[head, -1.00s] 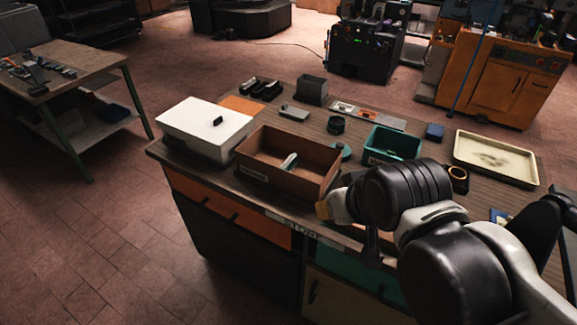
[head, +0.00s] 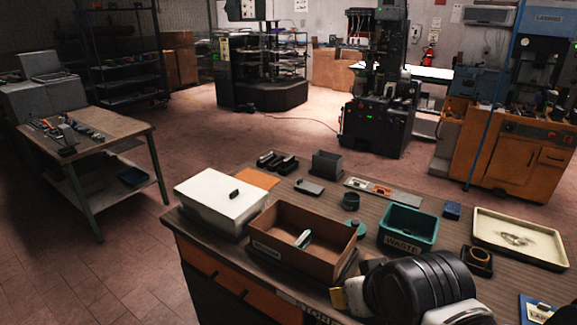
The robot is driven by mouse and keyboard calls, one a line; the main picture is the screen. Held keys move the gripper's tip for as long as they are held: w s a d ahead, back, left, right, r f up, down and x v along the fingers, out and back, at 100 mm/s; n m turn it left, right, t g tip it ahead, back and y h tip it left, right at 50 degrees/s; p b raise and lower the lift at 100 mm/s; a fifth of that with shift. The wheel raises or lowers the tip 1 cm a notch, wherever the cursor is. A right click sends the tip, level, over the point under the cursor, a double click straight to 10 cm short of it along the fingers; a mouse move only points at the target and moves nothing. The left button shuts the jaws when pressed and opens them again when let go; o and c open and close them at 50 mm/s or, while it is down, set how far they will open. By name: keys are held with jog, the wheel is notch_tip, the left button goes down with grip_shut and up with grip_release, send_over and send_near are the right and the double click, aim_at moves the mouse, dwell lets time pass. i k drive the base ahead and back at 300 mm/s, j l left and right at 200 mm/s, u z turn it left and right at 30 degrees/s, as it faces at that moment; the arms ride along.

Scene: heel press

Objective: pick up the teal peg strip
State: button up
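A small teal and pale strip-like piece (head: 303,239) lies inside the open brown box (head: 284,264); it may be the teal peg strip, but it is too small to be sure. My arm's dark wrist section is at the bottom right, in front of the box's right end. My gripper's fingers are not visible in the head view, so whether they hold anything does not show.
A white lidded box (head: 210,190) stands left of the brown box. Small dark items and a grey holder (head: 327,163) stand at the back.

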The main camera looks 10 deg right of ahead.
aim_at(304, 240)
jog(key=i+j+z, duration=0.2)
jog(key=z, duration=0.2)
jog(key=i+j+z, duration=0.2)
jog(key=z, duration=0.2)
jog(key=j, duration=0.1)
